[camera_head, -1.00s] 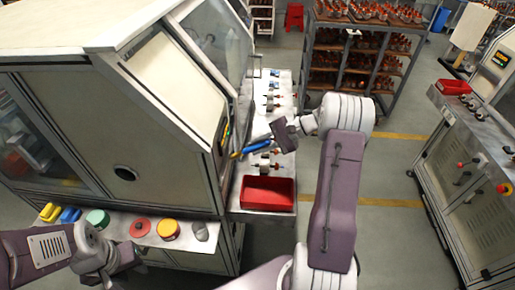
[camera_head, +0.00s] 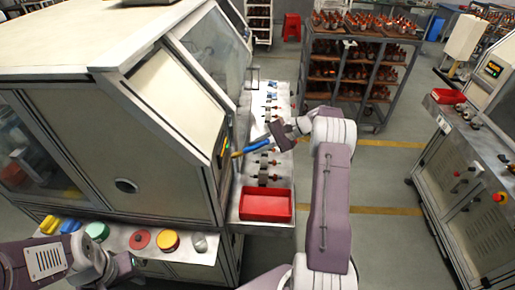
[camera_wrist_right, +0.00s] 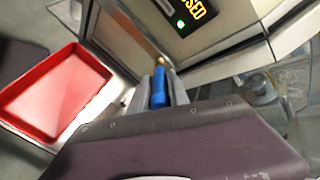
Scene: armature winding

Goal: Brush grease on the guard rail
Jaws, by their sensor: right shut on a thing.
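My right gripper (camera_head: 273,139) is shut on a blue-handled brush (camera_head: 256,145) over the bench beside the big machine. The brush's yellowish tip points left, close to the machine's front edge. In the right wrist view the blue handle (camera_wrist_right: 158,88) sits between the fingers, its tip near a metal edge strip (camera_wrist_right: 135,38). I cannot tell whether the tip touches it, or whether that strip is the guard rail. No grease can be made out. My left gripper (camera_head: 125,268) is low at the left, near the front ledge; its jaws are unclear.
A red tray (camera_head: 266,205) sits on the near end of the bench. Several small shaft parts (camera_head: 265,170) stand along the bench. Colored lids and containers (camera_head: 142,239) line the front ledge (camera_head: 120,240). A shelf rack (camera_head: 345,75) stands behind; open floor lies to the right.

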